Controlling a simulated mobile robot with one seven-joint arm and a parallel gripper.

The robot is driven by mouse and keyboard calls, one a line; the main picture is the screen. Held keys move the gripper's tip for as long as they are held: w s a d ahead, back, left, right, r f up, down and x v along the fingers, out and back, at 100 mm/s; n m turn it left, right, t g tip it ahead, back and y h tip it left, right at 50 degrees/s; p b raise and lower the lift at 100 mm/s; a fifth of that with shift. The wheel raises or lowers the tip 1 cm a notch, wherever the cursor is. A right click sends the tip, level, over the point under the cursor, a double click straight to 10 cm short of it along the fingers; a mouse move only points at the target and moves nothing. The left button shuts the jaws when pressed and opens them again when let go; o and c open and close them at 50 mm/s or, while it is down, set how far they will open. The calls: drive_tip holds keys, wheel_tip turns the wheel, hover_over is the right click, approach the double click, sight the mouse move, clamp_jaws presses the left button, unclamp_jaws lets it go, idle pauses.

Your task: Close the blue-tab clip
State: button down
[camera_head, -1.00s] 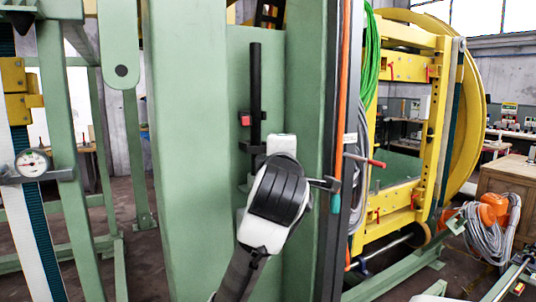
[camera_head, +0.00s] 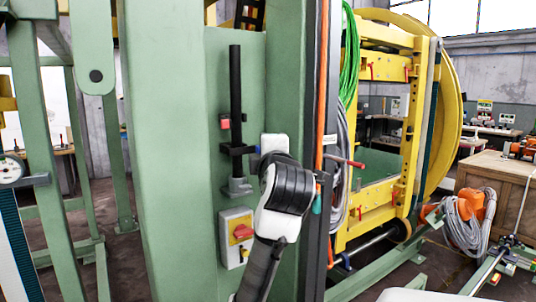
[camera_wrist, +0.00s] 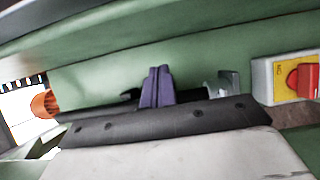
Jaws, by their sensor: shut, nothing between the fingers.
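My gripper (camera_wrist: 155,88) shows in the wrist view as two dark purple-grey fingers pressed together. It is shut and empty, in front of a green steel face. In the head view my white and black arm hides most of the hand, beside the right edge of the green column (camera_head: 165,140). A small teal-blue piece (camera_head: 316,204) shows at the column's right edge, just right of my arm, below an orange cable. I cannot tell whether it is the clip's tab, or whether the clip is open. No blue tab is clear in the wrist view.
A control box with a red-yellow switch (camera_head: 236,238) stands left of my forearm; its switch also shows in the wrist view (camera_wrist: 306,80). A black vertical rod (camera_head: 236,100) is on the column. A red-tipped lever (camera_head: 345,161) sticks out right. A yellow frame (camera_head: 413,130) stands beyond.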

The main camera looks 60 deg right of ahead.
drive_tip(key=b+v, duration=0.3)
drive_tip(key=v, duration=1.1)
